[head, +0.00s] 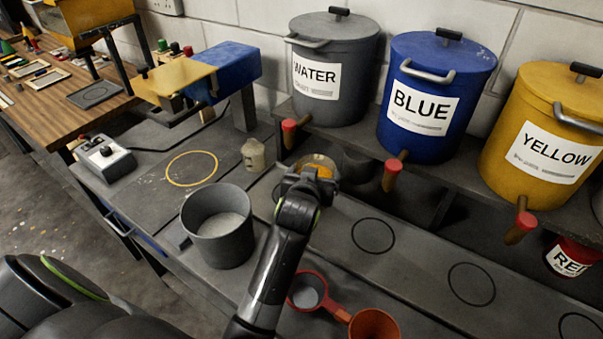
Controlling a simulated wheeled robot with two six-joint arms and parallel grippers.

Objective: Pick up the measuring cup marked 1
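A red measuring cup (306,289) with a handle stands on the dark bench at the lower middle, beside my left forearm. An orange-red cup (373,326) is next to it, cut off by the bottom edge. No mark 1 is readable on either. My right gripper is not in view.
A grey bucket (218,226) with pale contents stands left of my forearm. Water (335,72), blue (435,97) and yellow (545,135) drums with red-ended taps line the back shelf. A small beige container (253,155) stands behind the bucket. The circled bench spots at right are clear.

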